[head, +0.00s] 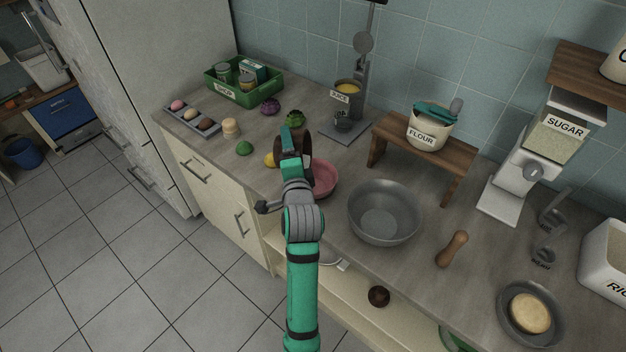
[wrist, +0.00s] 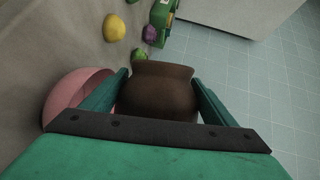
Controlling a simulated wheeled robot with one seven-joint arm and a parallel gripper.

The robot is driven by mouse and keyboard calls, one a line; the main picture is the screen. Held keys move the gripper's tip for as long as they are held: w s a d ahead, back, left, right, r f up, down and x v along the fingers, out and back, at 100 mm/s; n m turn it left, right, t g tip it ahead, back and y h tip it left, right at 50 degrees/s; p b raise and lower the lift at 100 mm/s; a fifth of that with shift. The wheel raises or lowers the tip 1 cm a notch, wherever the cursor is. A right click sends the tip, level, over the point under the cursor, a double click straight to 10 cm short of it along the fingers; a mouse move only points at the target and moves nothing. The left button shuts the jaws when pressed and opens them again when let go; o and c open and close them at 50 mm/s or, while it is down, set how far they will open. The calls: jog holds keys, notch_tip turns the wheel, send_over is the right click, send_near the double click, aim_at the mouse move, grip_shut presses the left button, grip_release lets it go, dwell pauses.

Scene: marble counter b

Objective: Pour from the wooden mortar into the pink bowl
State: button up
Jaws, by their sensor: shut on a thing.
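My gripper (wrist: 161,98) is shut on the wooden mortar (wrist: 160,90), a dark brown vessel, with one finger on each side of it. In the head view the mortar (head: 290,152) is partly hidden behind my gripper. It is held above the counter, by the left side of the pink bowl. The pink bowl (head: 325,178) stands on the counter and is partly covered by my arm. In the wrist view the pink bowl (wrist: 72,92) is left of the mortar, partly behind the left finger. I cannot see inside the mortar.
A large grey bowl (head: 383,225) stands right of the pink bowl. A yellow lemon-like item (head: 269,160) and a green item (head: 244,148) lie to the left. A juice dispenser (head: 346,100) and a wooden stand (head: 425,150) are behind. The counter's front edge is close to my arm.

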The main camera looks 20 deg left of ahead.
jog(key=shift+a+r, duration=0.1)
jog(key=shift+r, duration=0.1)
jog(key=shift+r+m, duration=0.1)
jog(key=shift+m, duration=0.3)
jog(key=shift+s+a+y, duration=0.1)
jog(key=shift+s+y, duration=0.05)
jog(key=shift+y, duration=0.15)
jog(key=shift+d+m, duration=0.3)
jog(key=shift+d, duration=0.3)
jog(key=shift+a+p, duration=0.1)
jog(key=shift+p, duration=0.2)
jog(key=shift+f, duration=0.2)
jog(key=shift+w+d+f+m+t, duration=0.2)
jog(key=shift+w+d+m+t, duration=0.1)
jog(key=shift+m, duration=0.3)
jog(key=shift+p, duration=0.35)
